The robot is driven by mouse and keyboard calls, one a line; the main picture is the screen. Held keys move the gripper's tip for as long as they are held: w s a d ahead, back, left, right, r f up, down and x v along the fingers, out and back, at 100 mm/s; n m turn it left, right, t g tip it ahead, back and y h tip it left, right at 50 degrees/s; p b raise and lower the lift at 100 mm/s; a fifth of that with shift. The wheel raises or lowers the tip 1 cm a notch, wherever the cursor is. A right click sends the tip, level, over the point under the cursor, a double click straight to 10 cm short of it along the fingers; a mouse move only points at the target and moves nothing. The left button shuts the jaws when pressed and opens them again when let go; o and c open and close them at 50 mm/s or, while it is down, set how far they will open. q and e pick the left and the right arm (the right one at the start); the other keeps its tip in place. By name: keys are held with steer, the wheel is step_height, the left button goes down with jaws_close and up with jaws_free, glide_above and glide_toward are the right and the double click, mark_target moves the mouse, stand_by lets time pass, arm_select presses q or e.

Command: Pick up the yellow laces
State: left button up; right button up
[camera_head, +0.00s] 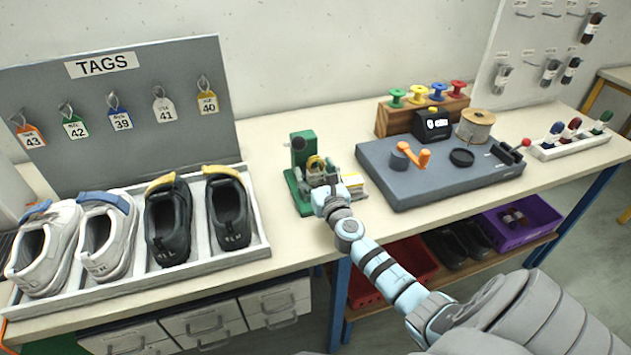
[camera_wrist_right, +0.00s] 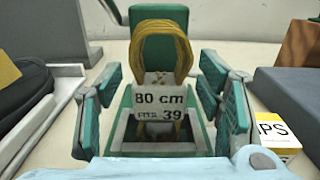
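The yellow laces (camera_wrist_right: 181,50) stand as an upright loop in the right wrist view, straight ahead of my right gripper (camera_wrist_right: 162,90). A white label reading "80 cm FITS 39" (camera_wrist_right: 160,98) is in front of their lower part. The right gripper is open, with one finger on each side of the label and the lower laces, apart from them. In the head view the laces (camera_head: 315,162) show small at a green stand (camera_head: 303,145), partly hidden by the right gripper (camera_head: 328,187). My left gripper is not in view.
A white and yellow box (camera_wrist_right: 277,135) is close right of the right gripper. A shoe tray (camera_head: 262,243) is to the left, with a tag board (camera_head: 150,75) behind. A grey work board (camera_head: 440,185) with an orange crank (camera_head: 415,157) is to the right.

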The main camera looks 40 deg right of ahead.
mark_target(316, 171)
steer(key=c, duration=1)
step_height(316, 171, up, 3)
steer(key=p, duration=0.3)
steer(key=shift+r, duration=0.2)
steer(key=shift+s+a+r+p, duration=0.1)
steer(key=shift+s+r+p, duration=0.15)
steer(key=shift+p, duration=0.05)
steer(key=v, duration=1.8)
steer(key=w+a+r+n+y, duration=0.3)
steer(key=a+r+n+y, duration=0.2)
steer(key=a+n+y, duration=0.55)
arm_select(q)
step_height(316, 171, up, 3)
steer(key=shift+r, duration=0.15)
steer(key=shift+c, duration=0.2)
arm_select(e)
steer(key=s+a+r+n+g+y, duration=0.1)
steer(key=s+a+g+y, duration=0.1)
steer(key=y, duration=0.1)
steer(key=s+a+r+n+g+y, duration=0.2)
steer(key=a+y, duration=0.1)
steer(key=y, duration=0.1)
steer(key=s+a+r+n+g+y, duration=0.1)
steer(key=a+r+g+y, duration=0.1)
steer(key=y, duration=0.1)
steer(key=shift+s+a+n+g+y, duration=0.2)
steer(key=shift+s+n+g+y, duration=0.1)
steer(key=shift+s, duration=0.1)
